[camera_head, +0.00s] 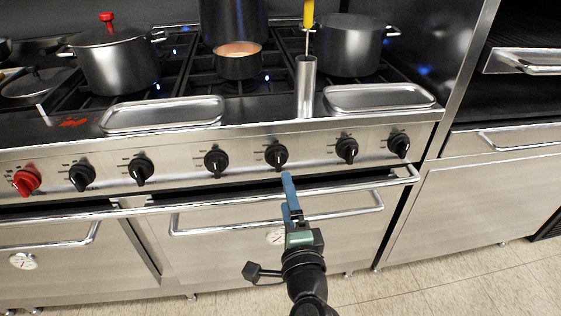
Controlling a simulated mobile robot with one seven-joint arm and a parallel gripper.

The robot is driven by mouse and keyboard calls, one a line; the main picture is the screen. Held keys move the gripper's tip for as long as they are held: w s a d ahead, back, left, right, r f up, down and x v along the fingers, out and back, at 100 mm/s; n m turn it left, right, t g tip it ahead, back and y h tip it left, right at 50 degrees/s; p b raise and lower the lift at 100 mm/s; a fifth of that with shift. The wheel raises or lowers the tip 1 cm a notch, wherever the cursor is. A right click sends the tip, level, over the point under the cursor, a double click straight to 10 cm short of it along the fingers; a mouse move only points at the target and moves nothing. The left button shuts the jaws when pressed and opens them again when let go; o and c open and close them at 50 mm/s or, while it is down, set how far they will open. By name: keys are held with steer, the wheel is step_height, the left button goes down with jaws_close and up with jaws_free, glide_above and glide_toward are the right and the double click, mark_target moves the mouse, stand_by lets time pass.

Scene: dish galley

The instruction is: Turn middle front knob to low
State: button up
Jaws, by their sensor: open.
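A row of black knobs runs along the steel front panel of the stove, with white pointer marks. My gripper (287,177) is just below and slightly right of one black knob (276,155), its blue finger pointing up at it. Only one finger shows clearly, and I cannot tell whether it touches the knob. This knob's pointer looks about upright; its printed label is too small to read. To its left is another black knob (216,162), and to its right a further one (347,149). Which of these is the middle front knob is not marked legibly.
A red knob (26,181) is at the far left. An oven handle (345,211) and a long rail (240,200) run below the knobs. A small pan (238,66), a large pot (112,62) and a steel cylinder (305,88) stand on the stovetop. Blue flames show at burners.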

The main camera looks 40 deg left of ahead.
mark_target(279, 165)
steer(key=b+x, duration=0.1)
steer(key=x, duration=0.9)
steer(key=shift+a, duration=0.1)
steer(key=c, duration=1.4)
steer(key=shift+o, duration=0.2)
steer(key=shift+b, duration=0.3)
steer(key=shift+w+n, duration=0.1)
steer(key=shift+n, duration=0.2)
steer(key=n+b, duration=0.3)
steer(key=shift+f, duration=0.15)
steer(key=shift+n+b, duration=1)
steer(key=shift+n, duration=0.6)
